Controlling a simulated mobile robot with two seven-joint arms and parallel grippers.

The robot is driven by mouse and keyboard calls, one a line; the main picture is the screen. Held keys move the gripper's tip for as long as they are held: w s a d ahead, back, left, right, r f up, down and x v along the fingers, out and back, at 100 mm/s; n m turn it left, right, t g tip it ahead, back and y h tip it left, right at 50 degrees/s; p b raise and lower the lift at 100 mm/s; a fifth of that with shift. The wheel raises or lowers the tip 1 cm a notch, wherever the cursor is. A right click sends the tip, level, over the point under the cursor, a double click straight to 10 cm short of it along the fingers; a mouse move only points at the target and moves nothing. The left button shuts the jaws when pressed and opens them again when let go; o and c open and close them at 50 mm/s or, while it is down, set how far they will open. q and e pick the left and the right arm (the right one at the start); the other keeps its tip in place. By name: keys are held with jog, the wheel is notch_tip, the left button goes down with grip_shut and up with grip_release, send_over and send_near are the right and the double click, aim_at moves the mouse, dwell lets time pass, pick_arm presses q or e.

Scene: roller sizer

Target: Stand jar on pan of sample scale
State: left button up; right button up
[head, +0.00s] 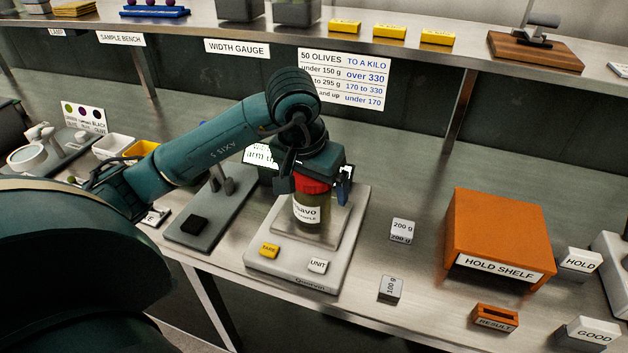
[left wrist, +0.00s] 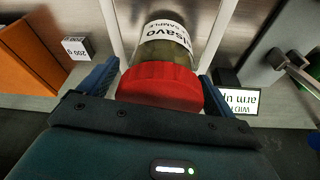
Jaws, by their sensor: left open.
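The jar (head: 309,211) has a red lid and a white label, and it stands upright on the pan (head: 336,224) of the sample scale (head: 262,231). In the left wrist view the jar (left wrist: 165,45) shows its red lid between my fingers. My left gripper (head: 313,180) is over the jar from above, its fingers on either side of the lid. The gripper (left wrist: 160,85) is open, with a gap visible beside the lid. The scale's display is mostly hidden behind my arm. My right gripper is not in view.
An orange hold shelf (head: 503,235) stands to the right. Weights marked 200 g (head: 402,230) and 100 g (head: 391,289) sit between it and the scale. A width gauge (head: 208,219) stands left of the scale. A raised shelf (head: 400,46) runs along the back.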

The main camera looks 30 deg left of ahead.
pick_arm(q)
jog(key=shift+r, duration=0.1)
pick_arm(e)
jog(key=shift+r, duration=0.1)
pick_arm(q)
jog(key=shift+r+p, duration=0.25)
jog(key=shift+p, duration=0.05)
jog(key=v, duration=1.1)
jog(key=shift+p, duration=0.3)
jog(key=shift+s+r, duration=0.15)
jog(key=shift+r, duration=0.15)
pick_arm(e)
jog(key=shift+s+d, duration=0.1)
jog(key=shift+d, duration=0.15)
pick_arm(q)
jog(key=shift+s, duration=0.1)
